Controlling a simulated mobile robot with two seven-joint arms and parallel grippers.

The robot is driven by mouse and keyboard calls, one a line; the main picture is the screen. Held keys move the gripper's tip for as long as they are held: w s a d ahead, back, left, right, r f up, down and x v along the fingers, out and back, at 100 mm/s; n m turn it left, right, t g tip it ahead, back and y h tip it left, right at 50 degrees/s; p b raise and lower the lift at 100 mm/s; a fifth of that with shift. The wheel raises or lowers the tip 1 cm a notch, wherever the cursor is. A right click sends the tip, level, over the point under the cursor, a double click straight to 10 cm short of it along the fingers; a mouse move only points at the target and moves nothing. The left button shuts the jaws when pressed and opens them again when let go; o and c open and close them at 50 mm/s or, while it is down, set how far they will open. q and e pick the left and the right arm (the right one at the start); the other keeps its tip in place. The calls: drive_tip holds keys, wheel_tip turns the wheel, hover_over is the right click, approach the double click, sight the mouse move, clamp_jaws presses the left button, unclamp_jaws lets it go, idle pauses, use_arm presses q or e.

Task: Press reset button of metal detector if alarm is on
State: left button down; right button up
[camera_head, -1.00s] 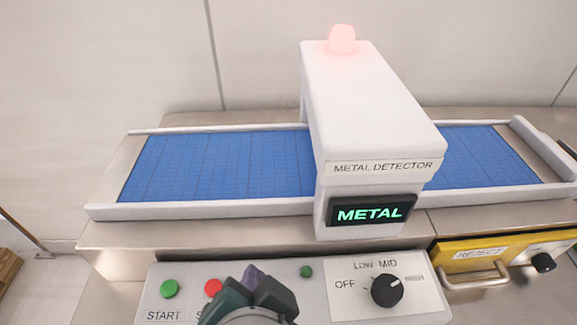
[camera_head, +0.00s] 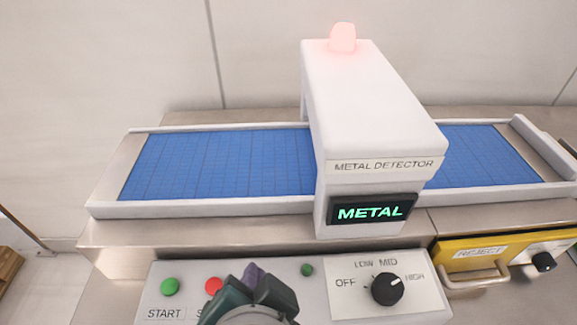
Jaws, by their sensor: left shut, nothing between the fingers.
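The metal detector (camera_head: 375,100) is a white arch over a conveyor. Its alarm lamp (camera_head: 342,38) on top glows red, and its display (camera_head: 372,212) reads "METAL" in green. Below it is a control panel (camera_head: 330,312) with a green START button (camera_head: 170,286), a red button (camera_head: 213,285) and a small dark green button (camera_head: 307,270). My left gripper (camera_head: 254,278) is shut and empty over the panel, between the red and small green buttons. It hides part of the panel and most of the red button's label. No reset label is readable. My right gripper is not in view.
A black knob (camera_head: 387,289) marked OFF, LOW, MID and HIGH sits on the panel's right. The blue conveyor belt (camera_head: 220,163) is bare where visible. A yellow REJECT drawer (camera_head: 450,258) with a metal handle is at the right, beside another black knob (camera_head: 543,262).

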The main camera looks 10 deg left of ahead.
use_arm(q)
drive_tip(key=shift+f+b, duration=0.3)
drive_tip(key=shift+f, duration=0.1)
drive_tip(key=shift+f+b, duration=0.4)
idle(0.5)
drive_tip(key=shift+r, duration=0.1)
drive_tip(key=shift+r+p, duration=0.75)
drive_tip(key=shift+p, duration=0.15)
wheel_tip(320, 180, up, 5)
drive_tip(key=p, duration=0.4)
drive_tip(key=shift+p, duration=0.4)
